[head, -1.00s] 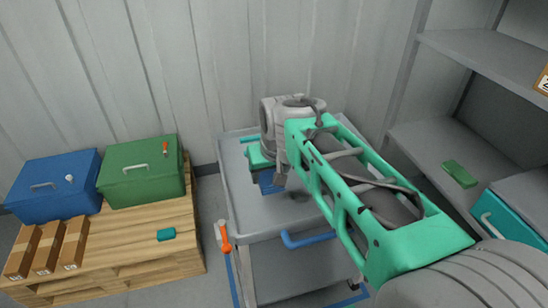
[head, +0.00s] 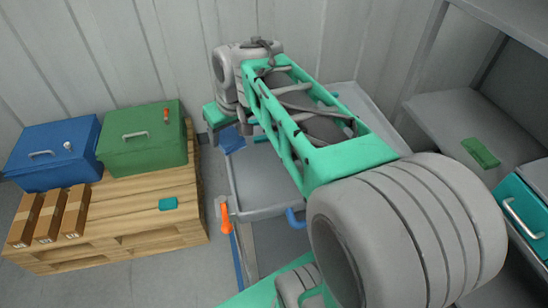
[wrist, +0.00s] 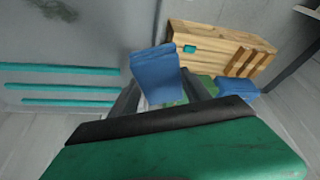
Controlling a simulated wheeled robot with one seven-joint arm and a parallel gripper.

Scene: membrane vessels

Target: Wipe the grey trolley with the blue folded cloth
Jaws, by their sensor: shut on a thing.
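The blue folded cloth (head: 233,139) is held in my gripper (head: 224,128), at the far left edge of the grey trolley (head: 265,183). In the wrist view the cloth (wrist: 155,72) stands up between the fingers of my gripper (wrist: 160,97), which are shut on it. It appears raised off the trolley top, but the exact gap cannot be told. A dark smudge (wrist: 52,9) lies on the grey surface at the top left of the wrist view. My arm hides much of the trolley's right side in the head view.
A wooden pallet (head: 135,212) at left bears a blue box (head: 52,155), a green box (head: 143,140), several brown cartons and a teal block (head: 168,204). An orange-handled item (head: 226,218) is at the trolley's front left corner. Grey shelves (head: 440,115) stand at right.

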